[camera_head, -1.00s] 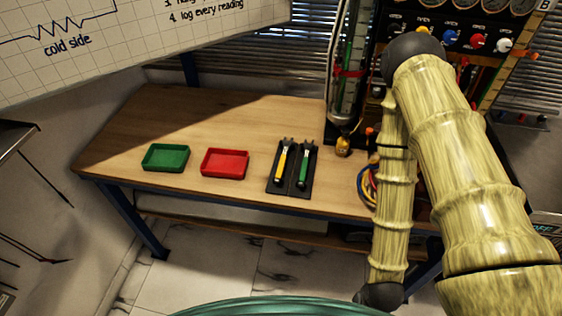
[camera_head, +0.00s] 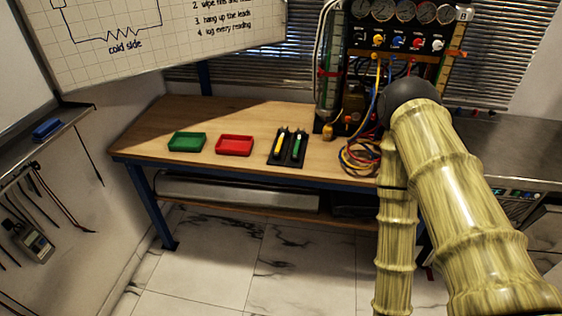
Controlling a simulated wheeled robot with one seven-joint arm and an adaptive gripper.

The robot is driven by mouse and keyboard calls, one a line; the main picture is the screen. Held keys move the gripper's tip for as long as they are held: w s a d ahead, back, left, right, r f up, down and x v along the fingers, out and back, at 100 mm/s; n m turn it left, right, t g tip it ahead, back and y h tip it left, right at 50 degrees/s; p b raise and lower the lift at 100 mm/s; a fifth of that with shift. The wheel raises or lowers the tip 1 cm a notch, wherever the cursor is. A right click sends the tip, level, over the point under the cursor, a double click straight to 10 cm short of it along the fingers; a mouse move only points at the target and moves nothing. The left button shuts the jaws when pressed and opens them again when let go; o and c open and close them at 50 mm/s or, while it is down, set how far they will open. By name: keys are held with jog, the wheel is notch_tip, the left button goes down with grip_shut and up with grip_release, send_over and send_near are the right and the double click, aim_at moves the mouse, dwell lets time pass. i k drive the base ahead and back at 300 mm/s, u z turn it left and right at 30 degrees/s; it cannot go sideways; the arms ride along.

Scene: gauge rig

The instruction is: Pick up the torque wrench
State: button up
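A black holder (camera_head: 276,159) lies on the wooden workbench. Two tools rest on it side by side, one with a yellow handle (camera_head: 279,145) and one with a green handle (camera_head: 297,147). Their metal heads point toward the back of the bench. I cannot tell from this distance which one, if either, is the torque wrench. My gripper is not in view. Only my arm shows at the right, running out of the bottom of the picture.
A green tray (camera_head: 187,150) and a red tray (camera_head: 234,154) stand left of the holder on the workbench (camera_head: 158,115). Coiled cables (camera_head: 358,157) and a gauge panel (camera_head: 398,62) are to its right. A shelf (camera_head: 50,128) is at the left. Marble floor is clear in front.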

aim_at(283, 131)
jog(key=u, duration=0.95)
jog(key=i, duration=0.55)
jog(key=z, duration=0.1)
